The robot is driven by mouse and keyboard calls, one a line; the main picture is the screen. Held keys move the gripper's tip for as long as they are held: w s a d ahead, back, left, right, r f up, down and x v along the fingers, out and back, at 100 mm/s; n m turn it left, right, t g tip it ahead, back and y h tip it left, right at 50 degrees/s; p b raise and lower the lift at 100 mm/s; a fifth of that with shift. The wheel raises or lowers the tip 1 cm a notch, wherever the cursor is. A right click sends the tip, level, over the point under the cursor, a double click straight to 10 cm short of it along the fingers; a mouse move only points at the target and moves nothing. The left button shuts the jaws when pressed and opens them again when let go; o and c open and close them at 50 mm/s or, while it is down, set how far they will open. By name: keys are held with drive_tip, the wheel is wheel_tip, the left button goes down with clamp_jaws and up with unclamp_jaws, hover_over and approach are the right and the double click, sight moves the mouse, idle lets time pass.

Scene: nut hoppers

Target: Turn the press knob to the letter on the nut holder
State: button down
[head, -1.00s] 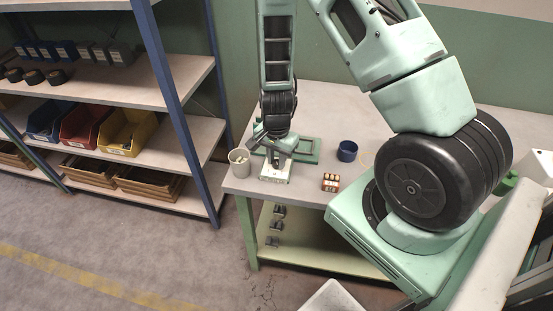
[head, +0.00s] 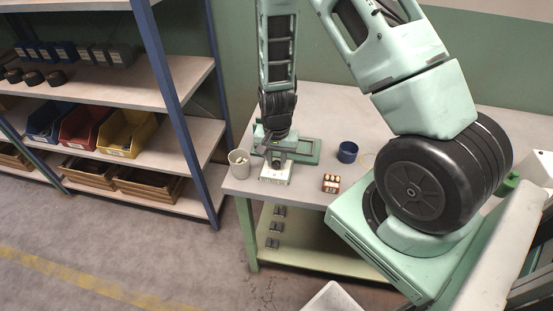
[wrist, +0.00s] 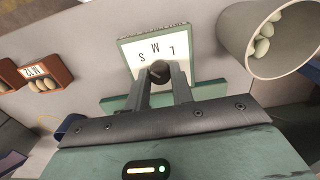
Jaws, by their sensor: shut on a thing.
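The press panel (head: 275,174) is a white plate near the table's left front corner. In the wrist view the plate (wrist: 178,50) bears the letters S, M and L around a dark round knob (wrist: 160,70). My gripper (wrist: 162,80) is shut on the knob, with a finger on each side. It also shows over the panel in the head view (head: 274,158). I cannot tell which letter the knob points to. The nut holder (head: 331,183), an orange-brown box with pale nuts, stands right of the panel. Its white label shows in the wrist view (wrist: 40,70), but its print is hard to read.
A beige cup (head: 239,165) with pale nuts stands left of the panel. A blue cup (head: 347,152) and a green frame (head: 305,151) are on the table (head: 380,125). A shelf rack (head: 172,95) with bins stands at left. The table behind the cups is clear.

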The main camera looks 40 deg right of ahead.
sight(277, 163)
drive_tip(key=c, duration=1.2)
unclamp_jaws()
wheel_tip(277, 163, up, 17)
drive_tip(key=shift+r, duration=0.2)
